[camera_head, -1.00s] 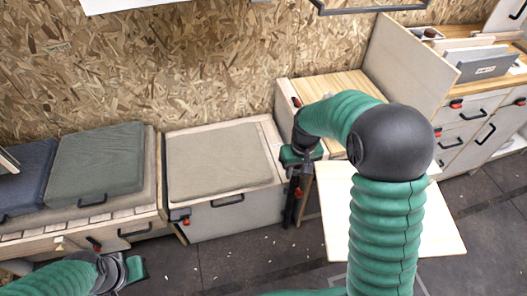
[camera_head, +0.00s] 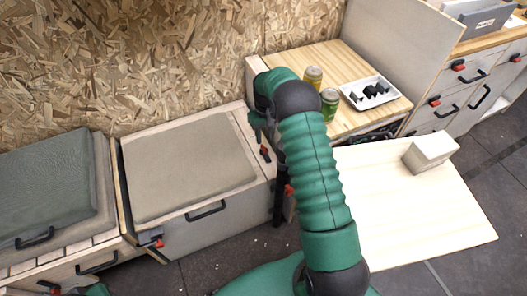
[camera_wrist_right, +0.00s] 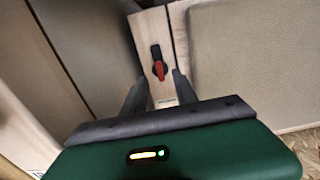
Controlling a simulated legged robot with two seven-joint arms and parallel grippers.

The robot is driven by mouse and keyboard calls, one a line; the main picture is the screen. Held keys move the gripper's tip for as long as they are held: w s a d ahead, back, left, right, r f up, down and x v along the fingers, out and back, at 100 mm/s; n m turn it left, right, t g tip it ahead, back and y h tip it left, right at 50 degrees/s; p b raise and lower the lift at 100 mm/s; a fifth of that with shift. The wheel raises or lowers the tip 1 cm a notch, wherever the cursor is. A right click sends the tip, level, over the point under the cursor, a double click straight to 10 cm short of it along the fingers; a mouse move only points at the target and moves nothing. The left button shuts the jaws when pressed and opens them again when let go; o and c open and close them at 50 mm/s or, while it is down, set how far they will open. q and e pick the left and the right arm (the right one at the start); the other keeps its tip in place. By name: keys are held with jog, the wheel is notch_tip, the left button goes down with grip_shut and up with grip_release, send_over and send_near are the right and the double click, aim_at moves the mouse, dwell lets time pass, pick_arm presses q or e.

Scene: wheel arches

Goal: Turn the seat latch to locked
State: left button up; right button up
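A latch with a red lever on a black base (camera_head: 265,153) sits on the pale wood strip at the right edge of the beige seat (camera_head: 190,165). In the right wrist view a red lever on a black base (camera_wrist_right: 158,68) is on a wood strip, just ahead of my fingers. My right gripper (camera_wrist_right: 159,80) is open and empty, one finger toward each side of the lever, apart from it. In the head view its fingers are largely hidden by my arm. Of my left gripper only a green part (camera_head: 97,290) shows at the bottom edge.
Another red latch (camera_head: 157,242) is on the bench's front left. A green cushion (camera_head: 50,185) lies to the left. At right, two cans (camera_head: 329,103) and a white tray (camera_head: 370,93) stand on a wooden top. A pale tabletop (camera_head: 430,215) bears a white block (camera_head: 431,153).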

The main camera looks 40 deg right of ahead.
aim_at(266, 151)
jog(key=f, duration=0.2)
jog(key=f+b, duration=0.1)
jog(key=f, duration=0.2)
jog(key=f+b, duration=0.1)
jog(key=f, duration=0.2)
jog(key=shift+d, duration=0.35)
jog(key=shift+a+f, duration=0.15)
jog(key=shift+f, duration=0.2)
jog(key=shift+r, duration=0.1)
grip_shut()
